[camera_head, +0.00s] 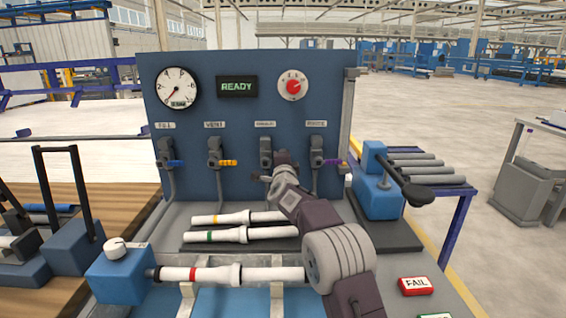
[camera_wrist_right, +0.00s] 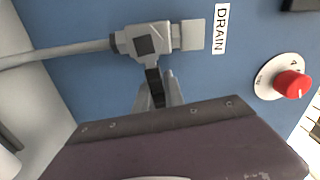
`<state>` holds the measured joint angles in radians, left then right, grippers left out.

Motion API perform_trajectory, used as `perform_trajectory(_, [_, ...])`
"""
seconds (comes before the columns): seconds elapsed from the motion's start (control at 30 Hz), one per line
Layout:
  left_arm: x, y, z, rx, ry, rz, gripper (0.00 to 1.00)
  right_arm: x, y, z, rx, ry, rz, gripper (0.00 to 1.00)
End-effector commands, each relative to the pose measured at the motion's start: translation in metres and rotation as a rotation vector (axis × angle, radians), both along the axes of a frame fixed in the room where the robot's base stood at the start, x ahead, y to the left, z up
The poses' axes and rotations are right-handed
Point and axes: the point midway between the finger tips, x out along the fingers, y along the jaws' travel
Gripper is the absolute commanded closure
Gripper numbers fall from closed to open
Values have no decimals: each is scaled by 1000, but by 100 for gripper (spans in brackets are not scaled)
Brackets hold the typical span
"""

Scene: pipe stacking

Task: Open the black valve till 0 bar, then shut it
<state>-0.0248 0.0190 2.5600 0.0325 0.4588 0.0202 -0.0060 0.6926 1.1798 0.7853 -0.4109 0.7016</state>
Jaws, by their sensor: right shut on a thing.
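The black valve (camera_head: 266,152) is third in the row on the blue panel. In the right wrist view its grey body (camera_wrist_right: 148,42) sits by the DRAIN label (camera_wrist_right: 220,28), and its black handle (camera_wrist_right: 153,76) stands crosswise to the pipe. My right gripper (camera_head: 270,176) is at this valve and mostly hides the handle in the head view. In the right wrist view the fingers (camera_wrist_right: 158,92) are shut on the handle. The pressure gauge (camera_head: 177,88) is at the panel's upper left; its needle points to the lower left. My left gripper is out of view.
The display (camera_head: 237,87) reads READY. A red-knobbed dial (camera_head: 293,86) is to its right. White pipes (camera_head: 245,235) lie below my right arm.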

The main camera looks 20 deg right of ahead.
Motion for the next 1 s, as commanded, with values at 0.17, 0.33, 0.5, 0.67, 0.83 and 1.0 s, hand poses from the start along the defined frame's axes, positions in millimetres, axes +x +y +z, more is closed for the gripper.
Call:
perform_trajectory(0.17, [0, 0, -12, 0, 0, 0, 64, 0, 2, -4, 76, -25, 5, 100])
perform_trajectory(0.33, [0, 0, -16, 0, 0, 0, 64, 0, 2, -5, 119, -39, 5, 100])
perform_trajectory(0.5, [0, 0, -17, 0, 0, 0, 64, 0, 2, -4, 137, -45, 5, 100])
perform_trajectory(0.67, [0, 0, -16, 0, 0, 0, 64, 0, 2, -3, 139, -47, 5, 100])
perform_trajectory(0.83, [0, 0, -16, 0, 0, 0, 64, 0, 2, -3, 138, -48, 5, 100])
perform_trajectory(1.0, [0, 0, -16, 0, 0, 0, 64, 0, 2, -3, 138, -46, 4, 65])
